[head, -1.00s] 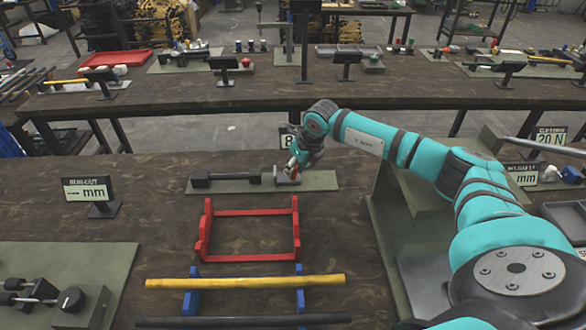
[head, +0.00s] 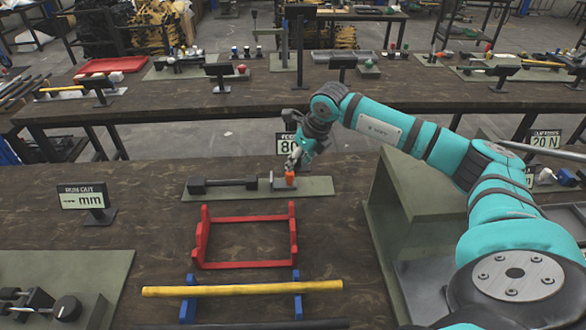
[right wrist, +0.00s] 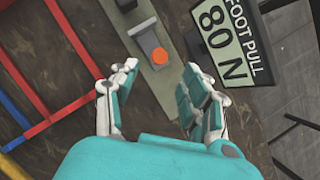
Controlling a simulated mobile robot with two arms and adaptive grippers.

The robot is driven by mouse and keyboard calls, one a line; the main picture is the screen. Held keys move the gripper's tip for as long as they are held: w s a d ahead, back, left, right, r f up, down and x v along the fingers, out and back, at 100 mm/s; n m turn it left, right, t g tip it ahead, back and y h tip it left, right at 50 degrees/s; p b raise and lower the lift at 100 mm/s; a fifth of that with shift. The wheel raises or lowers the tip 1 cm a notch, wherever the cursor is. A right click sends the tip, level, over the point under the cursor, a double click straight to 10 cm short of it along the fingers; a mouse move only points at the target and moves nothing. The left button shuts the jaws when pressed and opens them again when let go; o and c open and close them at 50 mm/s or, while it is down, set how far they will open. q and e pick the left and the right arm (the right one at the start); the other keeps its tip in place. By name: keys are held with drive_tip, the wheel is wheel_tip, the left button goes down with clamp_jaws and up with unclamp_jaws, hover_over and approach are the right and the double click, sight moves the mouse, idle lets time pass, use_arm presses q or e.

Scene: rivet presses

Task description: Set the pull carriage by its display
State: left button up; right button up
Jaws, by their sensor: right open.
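The pull carriage is a grey metal block (head: 280,184) with an orange knob (head: 290,178), on a green plate (head: 318,187) beside a dark bar with thick ends (head: 224,185). Its display (head: 287,144) stands just behind, partly covered by my wrist. In the right wrist view the display (right wrist: 224,43) reads "FOOT PULL 80 N". My right gripper (head: 297,160) is open and empty, just above and behind the knob. In the right wrist view the knob (right wrist: 160,56) shows beyond the gap between the open fingers (right wrist: 150,95), apart from them. My left gripper is out of view.
A red frame (head: 246,218) and a yellow rod (head: 243,288) on blue supports lie in front of the plate. A "RUN OUT" display (head: 86,197) showing dashes and mm stands at left. A green raised stand (head: 410,190) is under my right arm.

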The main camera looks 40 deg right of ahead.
drive_tip(key=v, duration=0.5)
idle(0.5)
